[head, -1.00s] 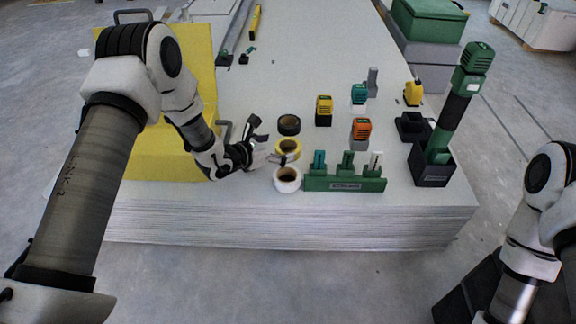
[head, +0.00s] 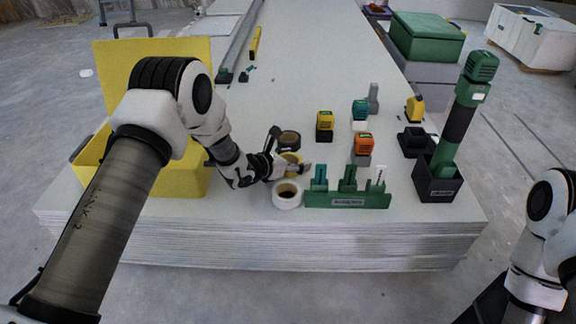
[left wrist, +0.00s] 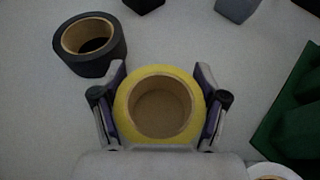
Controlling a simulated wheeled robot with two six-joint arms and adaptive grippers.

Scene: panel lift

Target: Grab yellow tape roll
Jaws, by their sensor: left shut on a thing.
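The yellow tape roll (left wrist: 160,75) lies flat between the two fingers of my left gripper (left wrist: 160,100) in the left wrist view. The fingers press on its left and right sides. In the head view the yellow tape roll (head: 292,159) shows partly behind my left gripper (head: 290,157). It sits between the black tape roll (head: 289,140) at its back and the white tape roll (head: 287,195) at its front. I cannot tell whether it is lifted off the board. My right arm is at the right edge; its gripper is out of view.
A green rack (head: 347,200) with several tools stands just right of the rolls. Yellow, teal and orange-topped devices stand behind it. A green and black tool stands in a dark holder (head: 437,187) at the right. An open yellow toolbox (head: 180,182) is at the left.

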